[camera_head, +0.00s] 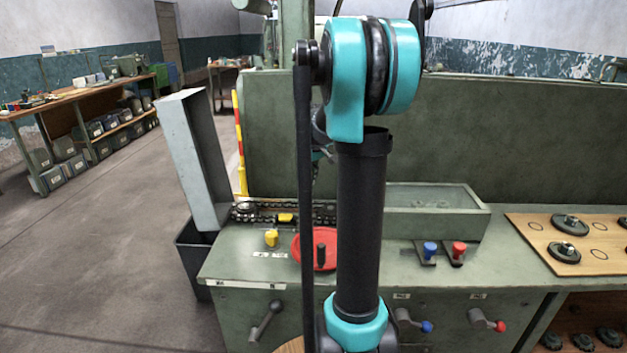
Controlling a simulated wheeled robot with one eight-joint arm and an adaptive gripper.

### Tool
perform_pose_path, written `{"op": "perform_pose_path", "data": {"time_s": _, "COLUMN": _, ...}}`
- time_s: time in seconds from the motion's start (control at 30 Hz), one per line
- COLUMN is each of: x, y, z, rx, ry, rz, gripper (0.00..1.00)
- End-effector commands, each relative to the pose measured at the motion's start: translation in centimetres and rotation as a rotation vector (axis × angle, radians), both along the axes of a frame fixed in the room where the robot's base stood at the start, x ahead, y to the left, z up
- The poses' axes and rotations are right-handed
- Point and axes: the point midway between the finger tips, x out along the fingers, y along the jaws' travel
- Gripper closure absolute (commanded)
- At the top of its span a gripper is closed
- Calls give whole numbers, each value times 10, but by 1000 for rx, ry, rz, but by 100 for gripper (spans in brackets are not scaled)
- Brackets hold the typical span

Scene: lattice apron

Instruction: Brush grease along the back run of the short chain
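A dark short chain (268,206) lies in a shallow bay on the green machine, left of my arm. It runs around a round sprocket (244,211) at its left end. My arm's upright links hide the chain's right part. A small yellow block (285,218) sits by the front run. I cannot make out a grease brush or grease. Part of my wrist or gripper (320,152) shows behind the arm, above the chain. Its fingers are too hidden and small to tell whether they are open or hold anything.
A grey open lid (193,160) stands left of the chain. In front are a yellow knob (271,238) and red handwheel (318,250). An open green tray (430,210), blue (430,249) and red (458,250) levers, and a wooden board (535,240) with discs lie right.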

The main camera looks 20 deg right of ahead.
Motion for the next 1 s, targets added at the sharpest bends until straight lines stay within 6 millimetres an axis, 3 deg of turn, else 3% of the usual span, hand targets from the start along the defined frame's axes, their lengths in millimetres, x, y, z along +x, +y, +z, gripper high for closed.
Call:
{"op": "perform_pose_path", "data": {"time_s": 0.8, "x": 20, "y": 47, "z": -2, "rx": 1, "ry": -1, "rz": 1, "gripper": 100}}
{"op": "perform_pose_path", "data": {"time_s": 1.0, "x": 21, "y": 51, "z": -2, "rx": 0, "ry": 0, "rz": -1, "gripper": 100}}
